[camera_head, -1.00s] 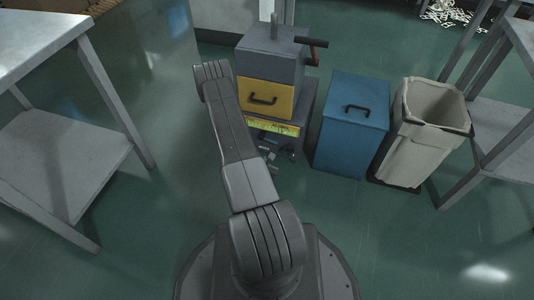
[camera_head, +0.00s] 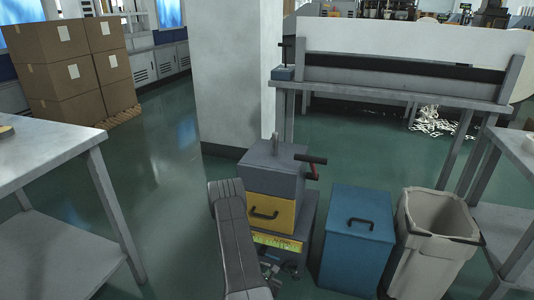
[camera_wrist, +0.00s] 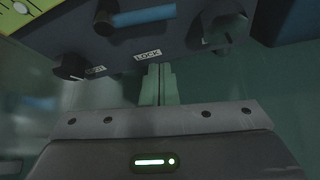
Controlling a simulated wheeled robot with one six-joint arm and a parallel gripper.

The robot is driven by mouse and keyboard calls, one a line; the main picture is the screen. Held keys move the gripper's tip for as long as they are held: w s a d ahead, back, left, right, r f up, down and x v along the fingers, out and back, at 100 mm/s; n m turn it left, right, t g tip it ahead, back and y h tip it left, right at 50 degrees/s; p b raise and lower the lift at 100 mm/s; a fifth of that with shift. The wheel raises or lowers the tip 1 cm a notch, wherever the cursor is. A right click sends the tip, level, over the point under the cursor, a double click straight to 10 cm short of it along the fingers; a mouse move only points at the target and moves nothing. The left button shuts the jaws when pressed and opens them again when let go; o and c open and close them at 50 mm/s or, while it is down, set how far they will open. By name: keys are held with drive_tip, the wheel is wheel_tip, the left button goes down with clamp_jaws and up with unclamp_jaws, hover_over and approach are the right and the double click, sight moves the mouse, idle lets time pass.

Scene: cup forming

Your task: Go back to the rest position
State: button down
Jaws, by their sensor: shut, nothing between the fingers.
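My gripper (camera_wrist: 159,85) shows in the wrist view with its two pale fingers together and nothing between them. The fingers point at the dark front panel (camera_wrist: 130,68) of a machine, with a LOCK label just beyond the tips. Whether the tips touch the panel I cannot tell. In the head view my arm reaches up from the bottom edge, left of the grey and yellow machine (camera_head: 270,212). My gripper cannot be made out clearly there.
A blue bin (camera_head: 357,245) and a pale open waste bin (camera_head: 435,225) stand right of the machine. Metal tables flank both sides, the left one (camera_head: 40,155) near. A pillar (camera_head: 235,80) and a bench with a long machine (camera_head: 400,75) stand behind. Open floor lies left of the pillar.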

drive_tip(key=shift+w+d+r, duration=0.25)
drive_tip(key=shift+w+r, duration=0.1)
drive_tip(key=shift+w, duration=0.25)
drive_tip(key=shift+w+d+r, duration=0.3)
drive_tip(key=shift+w+r, duration=0.1)
drive_tip(key=shift+w, duration=0.25)
drive_tip(key=shift+w+d+r, duration=0.25)
drive_tip(key=shift+w+r, duration=0.1)
drive_tip(key=shift+w, duration=0.25)
